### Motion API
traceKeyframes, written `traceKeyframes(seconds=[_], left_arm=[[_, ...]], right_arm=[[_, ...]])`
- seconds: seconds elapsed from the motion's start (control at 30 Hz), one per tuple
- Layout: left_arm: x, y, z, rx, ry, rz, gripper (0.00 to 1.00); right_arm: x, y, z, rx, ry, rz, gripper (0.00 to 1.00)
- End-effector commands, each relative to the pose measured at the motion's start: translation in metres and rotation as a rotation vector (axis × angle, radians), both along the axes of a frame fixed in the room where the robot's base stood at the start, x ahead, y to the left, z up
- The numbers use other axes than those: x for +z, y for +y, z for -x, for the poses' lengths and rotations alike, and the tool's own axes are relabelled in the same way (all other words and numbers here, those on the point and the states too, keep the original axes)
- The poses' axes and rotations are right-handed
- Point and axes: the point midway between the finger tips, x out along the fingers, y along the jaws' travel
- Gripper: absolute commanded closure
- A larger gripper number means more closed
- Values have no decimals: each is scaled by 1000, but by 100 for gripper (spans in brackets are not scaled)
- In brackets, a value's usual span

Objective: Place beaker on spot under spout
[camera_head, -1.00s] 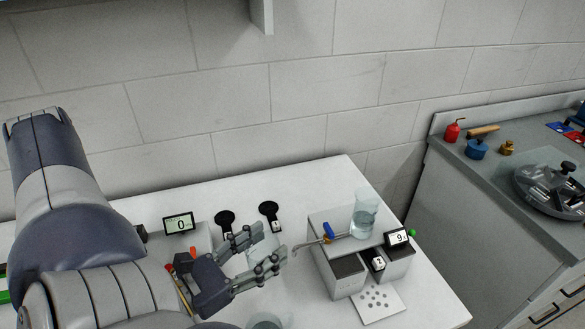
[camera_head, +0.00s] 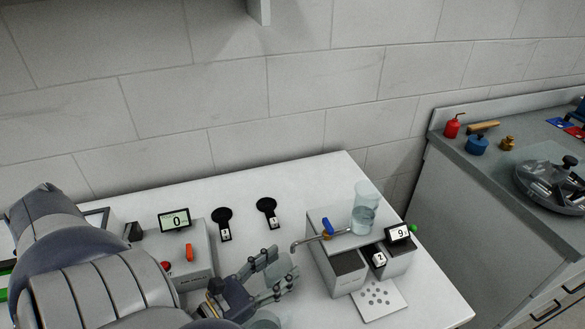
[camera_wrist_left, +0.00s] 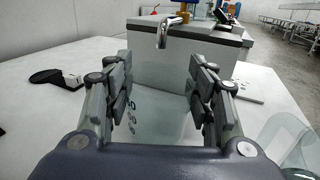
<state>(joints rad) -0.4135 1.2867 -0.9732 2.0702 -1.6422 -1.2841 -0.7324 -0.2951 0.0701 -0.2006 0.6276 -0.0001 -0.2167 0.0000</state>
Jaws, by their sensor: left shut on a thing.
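My left gripper (camera_head: 281,271) is shut on a clear beaker (camera_head: 285,265) and holds it in front of the grey dispenser box (camera_head: 322,228). In the left wrist view the beaker (camera_wrist_left: 160,118), with dark markings on its wall, is between the two fingers (camera_wrist_left: 162,85). The curved metal spout (camera_head: 300,244) sticks out from the box, just beyond the gripper. In the left wrist view the spout (camera_wrist_left: 163,32) hangs above and beyond the beaker. I cannot make out a marked spot under it. My right gripper is not in view.
A second clear vessel (camera_head: 268,319) stands close to the gripper. A beaker of water (camera_head: 364,212) stands on the box. Two black round-ended pieces (camera_head: 222,216) (camera_head: 267,207) lie behind. A perforated plate (camera_head: 380,299) is at the right. A device with a display (camera_head: 175,221) is left.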

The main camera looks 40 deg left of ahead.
Motion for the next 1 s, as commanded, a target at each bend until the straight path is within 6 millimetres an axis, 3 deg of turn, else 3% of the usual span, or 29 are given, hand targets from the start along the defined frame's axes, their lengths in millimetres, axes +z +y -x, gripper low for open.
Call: traceKeyframes(seconds=[0.13,0.33,0.43,0.83,0.87,0.9,1.0], left_arm=[[2,-1,-13,0,-3,1,72],[3,-4,-48,1,-5,1,72],[-10,-4,-44,2,2,-1,72],[-16,-4,-43,1,2,0,72],[-15,-4,-43,1,2,0,42],[-15,-4,-43,0,2,0,33],[-15,-4,-43,0,2,0,29]], right_arm=[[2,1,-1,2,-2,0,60],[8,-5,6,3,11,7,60],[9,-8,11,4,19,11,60],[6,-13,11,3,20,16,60],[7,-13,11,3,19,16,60],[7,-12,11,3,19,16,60],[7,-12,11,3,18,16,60]])
